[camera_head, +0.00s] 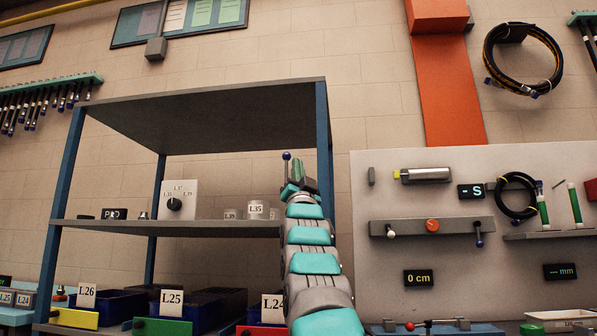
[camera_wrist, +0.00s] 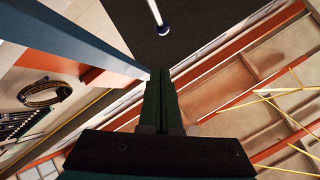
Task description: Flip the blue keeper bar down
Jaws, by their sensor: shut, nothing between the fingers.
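A thin upright bar with a round dark-blue knob (camera_head: 287,157) shows just left of my gripper in the head view; it seems to be the blue keeper bar. In the wrist view its pale rod comes in from the top edge and ends in the blue knob (camera_wrist: 163,30), ahead of my fingertips and apart from them. My gripper (camera_head: 299,166) is raised in front of the shelf unit's right side. Its dark green fingers (camera_wrist: 160,75) are together with nothing between them. The bar's lower end and mount are hidden behind my gripper in the head view.
The shelf unit (camera_head: 60,190) has a dark top board and a blue right post (camera_head: 324,130) close to my gripper. Its middle shelf (camera_head: 180,228) holds a dial box (camera_head: 179,200) and weights (camera_head: 257,209). A panel (camera_head: 370,270) with levers stands to the right.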

